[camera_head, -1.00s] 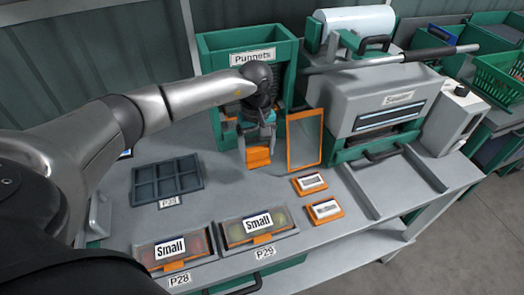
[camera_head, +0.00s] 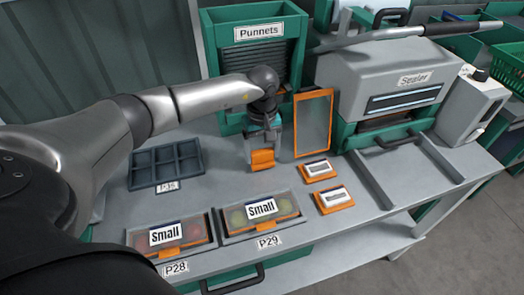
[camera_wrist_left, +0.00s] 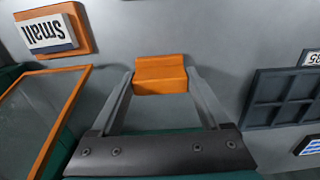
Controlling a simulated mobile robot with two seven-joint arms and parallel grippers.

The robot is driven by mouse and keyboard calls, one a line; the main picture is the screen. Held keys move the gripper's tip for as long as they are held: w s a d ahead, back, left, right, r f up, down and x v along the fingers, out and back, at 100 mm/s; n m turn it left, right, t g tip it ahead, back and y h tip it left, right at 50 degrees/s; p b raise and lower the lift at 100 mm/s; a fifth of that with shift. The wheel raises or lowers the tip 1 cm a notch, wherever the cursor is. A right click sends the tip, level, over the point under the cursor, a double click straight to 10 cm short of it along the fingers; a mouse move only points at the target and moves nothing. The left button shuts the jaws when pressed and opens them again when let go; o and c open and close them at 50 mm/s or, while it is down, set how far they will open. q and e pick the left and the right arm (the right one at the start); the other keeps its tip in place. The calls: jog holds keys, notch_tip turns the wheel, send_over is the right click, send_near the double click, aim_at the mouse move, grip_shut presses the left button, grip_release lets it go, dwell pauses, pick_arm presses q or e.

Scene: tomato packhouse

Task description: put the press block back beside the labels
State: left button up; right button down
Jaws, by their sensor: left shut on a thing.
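The press block (camera_head: 262,160) is orange and stepped. My left gripper (camera_head: 264,146) is shut on it, and it also shows between the fingertips in the left wrist view (camera_wrist_left: 160,74). I cannot tell whether the block touches the bench or hangs just above it. The labels sit in two orange holders to the right of the block, a rear one (camera_head: 318,170) and a front one (camera_head: 334,198). One label holder marked "small" (camera_wrist_left: 52,32) shows at the upper left of the left wrist view. My right gripper is not in view.
An orange-framed panel (camera_head: 314,124) stands behind the labels, by the green Punnets dispenser (camera_head: 258,17). The sealer (camera_head: 385,72) is at right. A dark compartment tray (camera_head: 166,165) lies left of the block. Two "Small" punnets, left (camera_head: 170,236) and right (camera_head: 261,212), lie in front.

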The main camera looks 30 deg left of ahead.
pick_arm(q)
jog(key=shift+f+b, duration=0.35)
jog(key=shift+b, duration=0.1)
dwell(0.5)
jog(key=o, duration=1)
jog(key=shift+c, duration=0.6)
jog(key=shift+r+p, duration=2.45)
jog(key=shift+r, duration=1.1)
